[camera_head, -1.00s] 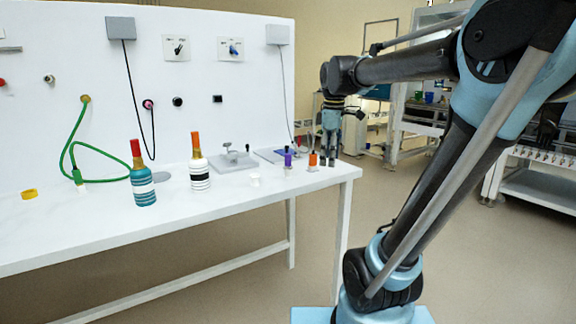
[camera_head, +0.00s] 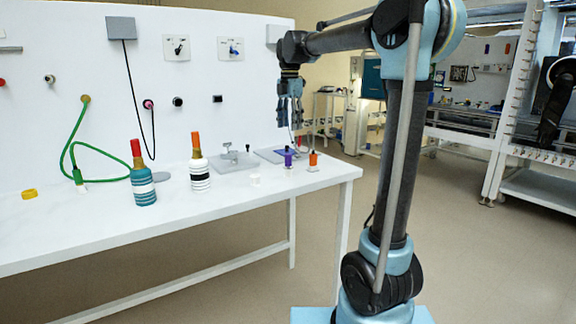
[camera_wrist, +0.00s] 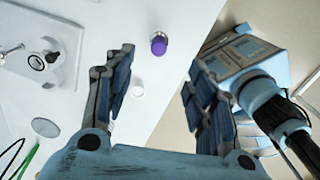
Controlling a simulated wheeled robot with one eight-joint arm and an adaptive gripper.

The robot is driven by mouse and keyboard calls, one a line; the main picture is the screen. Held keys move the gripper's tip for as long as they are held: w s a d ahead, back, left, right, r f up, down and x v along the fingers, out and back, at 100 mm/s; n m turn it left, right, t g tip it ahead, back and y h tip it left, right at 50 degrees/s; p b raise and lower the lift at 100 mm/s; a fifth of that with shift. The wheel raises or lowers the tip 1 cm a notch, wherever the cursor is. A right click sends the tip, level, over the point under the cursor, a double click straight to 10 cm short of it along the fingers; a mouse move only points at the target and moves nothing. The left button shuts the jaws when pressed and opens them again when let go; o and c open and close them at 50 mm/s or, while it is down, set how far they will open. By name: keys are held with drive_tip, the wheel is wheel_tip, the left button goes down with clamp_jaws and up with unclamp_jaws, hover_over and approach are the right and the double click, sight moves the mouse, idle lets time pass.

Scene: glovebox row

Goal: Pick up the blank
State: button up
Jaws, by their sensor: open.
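A small white cylinder (camera_head: 255,180), which looks like the blank, stands on the white bench near its front right. It also shows in the wrist view (camera_wrist: 137,91), between my fingers in the picture and apart from them. My gripper (camera_head: 290,122) hangs fingers down above the right end of the bench, empty, to the right of the white cylinder and higher. In the wrist view the two fingers of my gripper (camera_wrist: 160,92) are spread wide, with nothing between the pads.
A purple-topped piece (camera_head: 288,158) and an orange-topped piece (camera_head: 313,160) stand right of the white cylinder. A grey clamp fixture (camera_head: 232,160) lies behind it. A white-and-black banded bottle (camera_head: 199,174) and a teal one (camera_head: 142,185) stand left. The bench's right edge is close.

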approach(288, 159)
drive_tip(key=f, duration=0.1)
drive_tip(key=w+f, duration=0.1)
drive_tip(key=f, duration=0.3)
drive_tip(key=shift+w+d+f, duration=0.2)
drive_tip(key=shift+w+d, duration=0.1)
drive_tip(key=shift+w, duration=0.1)
drive_tip(key=shift+s+a+f, duration=0.1)
drive_tip(key=shift+a+f, duration=0.05)
drive_tip(key=shift+f, duration=1.2)
drive_tip(key=shift+s+a+f, duration=0.1)
drive_tip(key=shift+f, duration=1.2)
clamp_jaws()
